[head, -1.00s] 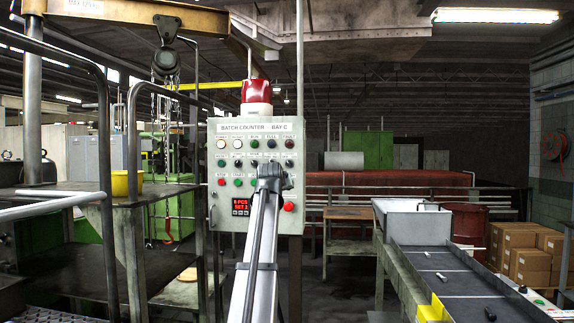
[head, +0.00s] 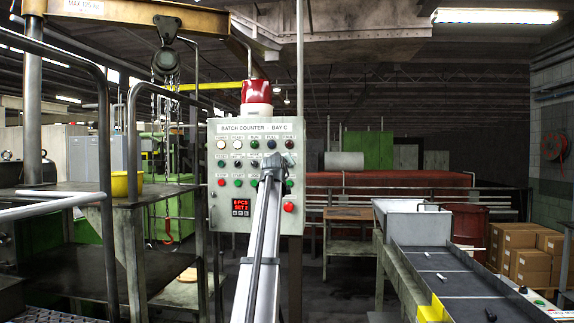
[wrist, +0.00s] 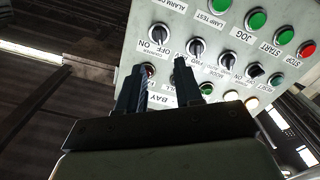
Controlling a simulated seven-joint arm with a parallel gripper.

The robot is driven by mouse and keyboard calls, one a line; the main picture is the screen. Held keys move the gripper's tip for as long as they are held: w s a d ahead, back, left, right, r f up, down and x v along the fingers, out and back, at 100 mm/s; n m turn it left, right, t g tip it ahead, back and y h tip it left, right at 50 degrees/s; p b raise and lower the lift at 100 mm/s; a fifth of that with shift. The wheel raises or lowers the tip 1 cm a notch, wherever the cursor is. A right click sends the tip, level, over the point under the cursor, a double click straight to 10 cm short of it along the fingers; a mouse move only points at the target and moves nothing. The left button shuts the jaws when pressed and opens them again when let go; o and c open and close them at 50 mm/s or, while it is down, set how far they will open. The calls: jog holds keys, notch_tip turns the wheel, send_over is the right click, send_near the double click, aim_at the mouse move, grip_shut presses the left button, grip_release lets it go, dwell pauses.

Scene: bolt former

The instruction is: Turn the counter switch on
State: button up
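The batch counter panel (head: 207,262), a pale grey box, stands ahead in the head view. It shows upside down in the wrist view (wrist: 275,55), with a row of black rotary switches. The switch with an OFF/ON label (wrist: 160,34) is nearest the panel's left edge there. I cannot tell its setting, and the small names are hard to read. My gripper (head: 274,147) covers part of the panel's right side in the head view. In the wrist view its two fingers (wrist: 157,85) are apart with nothing between them, below that switch and apart from it.
Below my arm's tip are a red button (head: 289,207) and a red digital display (head: 241,207). A red beacon (head: 256,90) tops the panel. A hoist hook (head: 168,230) hangs left. A conveyor (head: 450,275) stands right.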

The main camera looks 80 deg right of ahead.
jog(key=d, duration=0.9)
jog(key=shift+d, duration=0.25)
grip_shut()
